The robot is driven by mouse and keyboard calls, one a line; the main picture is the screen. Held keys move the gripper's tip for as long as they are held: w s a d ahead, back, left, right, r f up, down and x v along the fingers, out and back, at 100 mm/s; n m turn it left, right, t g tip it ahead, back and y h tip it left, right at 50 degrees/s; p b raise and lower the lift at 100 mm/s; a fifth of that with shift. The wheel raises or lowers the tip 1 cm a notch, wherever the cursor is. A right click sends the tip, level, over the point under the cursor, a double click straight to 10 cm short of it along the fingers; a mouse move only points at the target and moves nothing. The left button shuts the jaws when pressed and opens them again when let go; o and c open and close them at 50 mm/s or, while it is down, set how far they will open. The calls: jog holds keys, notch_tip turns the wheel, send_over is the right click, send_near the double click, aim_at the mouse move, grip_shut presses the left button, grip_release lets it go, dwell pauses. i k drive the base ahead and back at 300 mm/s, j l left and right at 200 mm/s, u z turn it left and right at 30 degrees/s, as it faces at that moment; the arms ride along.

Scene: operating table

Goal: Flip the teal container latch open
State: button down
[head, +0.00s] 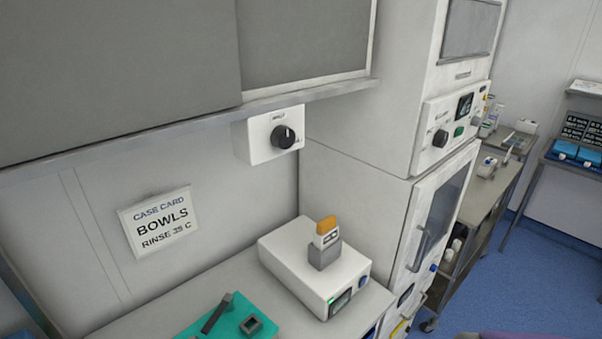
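A teal container (235,318) sits on the counter at the bottom edge of the head view, and its near part is cut off. A dark grey bar (217,313), which looks like the latch lever, slants up from its top. Beside the bar is a small dark square fitting (252,326) with a recess. I cannot tell from this view whether the latch is open or closed. My gripper is not in view.
A white device (300,280) with a grey holder and orange-topped item stands on the counter (165,318), right of the container. A tall white cabinet (390,190) rises behind it. A knob box (270,140) and case card (158,222) are on the wall.

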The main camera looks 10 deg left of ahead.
aim_at(227, 303)
jog(key=u, duration=1.45)
